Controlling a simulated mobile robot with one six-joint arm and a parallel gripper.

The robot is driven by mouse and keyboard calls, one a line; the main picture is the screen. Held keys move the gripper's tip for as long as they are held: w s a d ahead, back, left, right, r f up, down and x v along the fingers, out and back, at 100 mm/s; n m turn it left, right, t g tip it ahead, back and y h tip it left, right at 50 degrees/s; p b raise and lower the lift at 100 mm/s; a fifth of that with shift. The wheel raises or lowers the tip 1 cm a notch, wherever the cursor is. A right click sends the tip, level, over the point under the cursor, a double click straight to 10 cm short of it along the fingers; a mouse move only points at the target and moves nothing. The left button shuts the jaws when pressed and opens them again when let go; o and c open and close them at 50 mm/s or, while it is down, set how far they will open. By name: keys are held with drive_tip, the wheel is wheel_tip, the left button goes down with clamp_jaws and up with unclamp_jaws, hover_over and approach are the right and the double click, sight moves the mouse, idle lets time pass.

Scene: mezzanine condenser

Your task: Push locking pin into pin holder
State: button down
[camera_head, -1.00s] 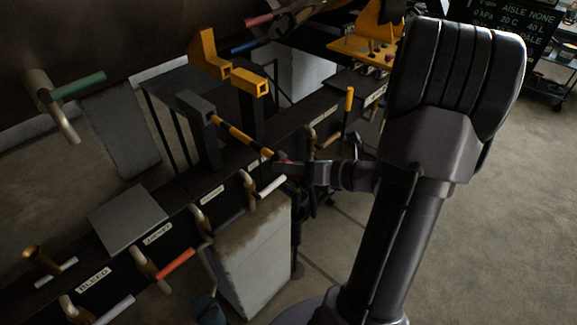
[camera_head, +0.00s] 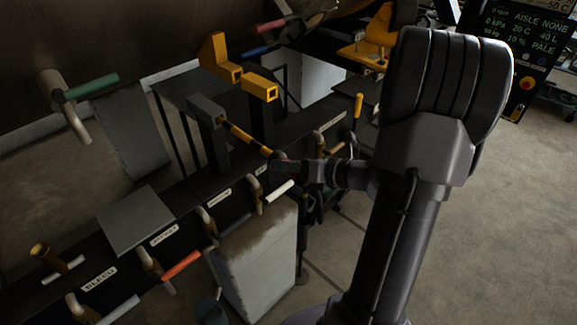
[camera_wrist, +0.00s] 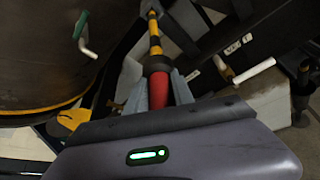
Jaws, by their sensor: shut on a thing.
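The locking pin (camera_head: 245,138) is a rod with yellow and black stripes; it also shows in the wrist view (camera_wrist: 154,38). Its red handle (camera_wrist: 159,92) lies between the jaws of my gripper (camera_wrist: 158,88), which is shut on it. In the head view my gripper (camera_head: 284,166) is at the pin's lower right end. The pin slants up and left to a dark grey square holder (camera_head: 207,109) on a post. Its far end appears to be inside the holder's opening; how deep is hidden.
Two yellow square brackets (camera_head: 260,88) (camera_head: 217,57) stand behind the grey holder. Valve levers with white (camera_head: 279,190), red (camera_head: 182,265) and green (camera_head: 92,87) grips stick out nearby. A yellow upright handle (camera_head: 358,104) stands right of my gripper. Open floor lies at the right.

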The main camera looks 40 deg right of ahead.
idle(0.5)
approach(228, 123)
drive_tip(key=shift+s+a+f, duration=0.3)
drive_tip(key=shift+s+f, duration=0.15)
drive_tip(key=shift+f, duration=0.25)
drive_tip(key=shift+s+a+f, duration=0.3)
drive_tip(key=shift+s+f, duration=0.1)
drive_tip(key=shift+f, duration=0.25)
drive_tip(key=shift+s+a+f, duration=0.3)
drive_tip(key=shift+s+f, duration=0.15)
drive_tip(key=shift+f, duration=0.25)
drive_tip(key=shift+w+a+p, duration=0.15)
drive_tip(key=shift+w+p, duration=0.15)
drive_tip(key=shift+w, duration=1.65)
drive_tip(key=shift+w+a+p, duration=0.2)
drive_tip(key=shift+w+p, duration=0.15)
drive_tip(key=shift+w, duration=1.6)
drive_tip(key=shift+w+a+p, duration=0.15)
drive_tip(key=shift+w+p, duration=0.15)
drive_tip(key=shift+w, duration=1.65)
drive_tip(key=c, duration=1.1)
unclamp_jaws()
drive_tip(key=shift+o, duration=0.4)
drive_tip(key=shift+s, duration=0.1)
